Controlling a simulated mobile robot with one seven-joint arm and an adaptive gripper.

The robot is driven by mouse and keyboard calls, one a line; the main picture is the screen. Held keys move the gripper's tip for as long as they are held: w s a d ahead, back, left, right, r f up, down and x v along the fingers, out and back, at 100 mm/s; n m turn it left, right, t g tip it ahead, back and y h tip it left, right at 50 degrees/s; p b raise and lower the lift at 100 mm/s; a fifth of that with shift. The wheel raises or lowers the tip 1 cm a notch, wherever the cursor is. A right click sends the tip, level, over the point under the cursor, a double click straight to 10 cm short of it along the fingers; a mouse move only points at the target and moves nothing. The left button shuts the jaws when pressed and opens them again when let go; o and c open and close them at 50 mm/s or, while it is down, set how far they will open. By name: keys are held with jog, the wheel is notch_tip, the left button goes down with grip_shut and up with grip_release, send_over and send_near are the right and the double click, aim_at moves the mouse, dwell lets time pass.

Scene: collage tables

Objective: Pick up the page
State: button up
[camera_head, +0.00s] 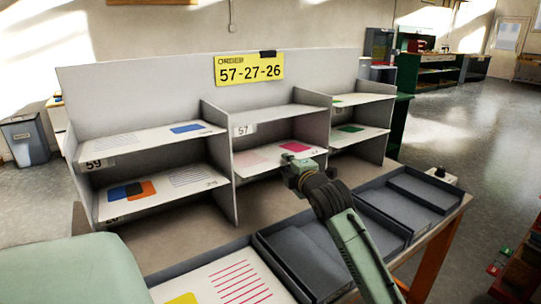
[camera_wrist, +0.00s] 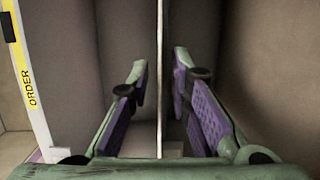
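My gripper (camera_head: 297,168) is in front of the middle column of the grey shelf unit (camera_head: 233,190). In the wrist view its two purple-padded fingers (camera_wrist: 162,95) stand apart. A thin pale edge (camera_wrist: 160,60) runs between them, with a gap visible on each side; I cannot tell whether it is a page or a shelf board. A page with a pink block (camera_head: 295,147) lies in the lower middle compartment, partly hidden by my gripper. A page with red lines (camera_head: 237,282) lies in the front left tray.
A yellow order sign (camera_head: 249,70) reads 57-27-26. A page with a blue block (camera_head: 187,128) lies upper left, another with an orange patch (camera_head: 140,190) lower left. The right compartments hold pages with green. Grey trays (camera_head: 400,207) along the table front look empty.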

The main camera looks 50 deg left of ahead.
grip_shut()
jog(key=shift+d+r, duration=0.1)
dwell(0.3)
